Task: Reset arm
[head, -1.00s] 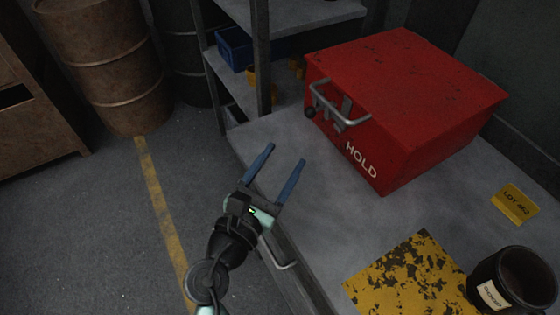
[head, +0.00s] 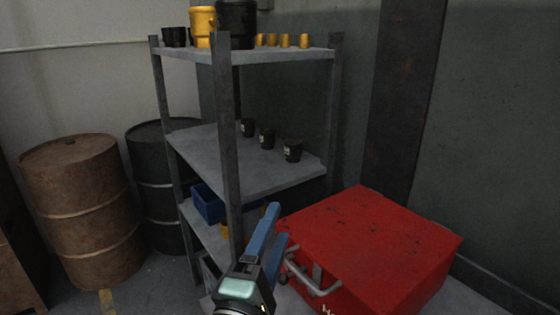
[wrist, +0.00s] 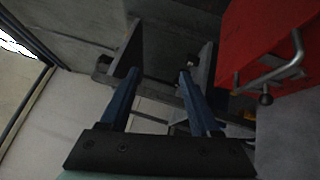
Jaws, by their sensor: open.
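My gripper (head: 268,236) is open and empty, with its two blue fingers pointing up and away in the head view. In the wrist view the fingers (wrist: 155,82) stand apart with nothing between them. The gripper is in front of the shelf and just left of the red box, and it overlaps the box's left edge in the head view. The lower part of my arm is out of view.
A red box (head: 375,245) with a metal handle (head: 305,278) sits on the grey bench at right. A metal shelf (head: 245,165) holding cups and bins stands behind. A rusty barrel (head: 85,205) and a dark barrel (head: 152,175) stand at left.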

